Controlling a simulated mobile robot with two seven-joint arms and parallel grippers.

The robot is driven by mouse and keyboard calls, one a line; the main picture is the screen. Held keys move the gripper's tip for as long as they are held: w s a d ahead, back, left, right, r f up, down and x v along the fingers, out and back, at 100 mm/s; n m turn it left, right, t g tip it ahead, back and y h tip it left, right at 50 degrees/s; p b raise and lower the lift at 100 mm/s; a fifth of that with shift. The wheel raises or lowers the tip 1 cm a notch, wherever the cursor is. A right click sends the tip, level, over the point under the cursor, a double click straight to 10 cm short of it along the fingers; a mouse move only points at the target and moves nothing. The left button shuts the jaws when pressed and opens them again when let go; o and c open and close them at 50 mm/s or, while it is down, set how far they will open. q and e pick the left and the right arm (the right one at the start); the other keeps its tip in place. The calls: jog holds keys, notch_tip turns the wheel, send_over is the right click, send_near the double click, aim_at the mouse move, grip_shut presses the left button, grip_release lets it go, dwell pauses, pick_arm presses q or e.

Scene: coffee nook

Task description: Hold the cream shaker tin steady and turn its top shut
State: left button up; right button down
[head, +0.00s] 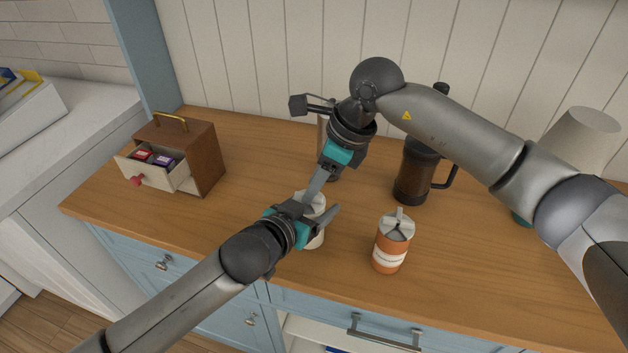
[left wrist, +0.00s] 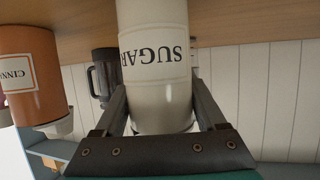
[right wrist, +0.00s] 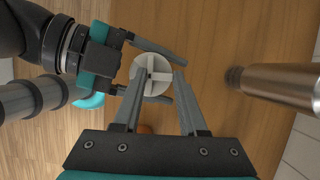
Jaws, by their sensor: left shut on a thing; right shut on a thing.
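The cream shaker tin (head: 317,238) stands on the wooden counter, mostly hidden by my grippers in the head view. In the left wrist view the tin (left wrist: 155,75) appears upside down, with the word SUGAR on it. My left gripper (head: 323,203) is shut on its body, one finger on each side (left wrist: 155,105). My right gripper (head: 312,193) comes from above and is shut on the tin's top. In the right wrist view the round pale top (right wrist: 150,86) shows a cross-like raised bar near the fingertips. Whether the top sits fully closed I cannot tell.
An orange tin (head: 388,250) stands close to the right. Behind it are a dark press pot (head: 413,172) and a metallic cylinder (right wrist: 275,83). A wooden box (head: 201,150) with an open drawer stands at left. The counter's front middle is clear.

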jog(key=shift+m+t, duration=0.3)
jog(key=shift+m, duration=0.2)
jog(key=shift+c, duration=2.2)
grip_release()
jog(key=v, duration=1.2)
jog(key=shift+d, duration=0.1)
pick_arm(q)
jog(key=o, duration=1.4)
jog(key=shift+o, duration=0.2)
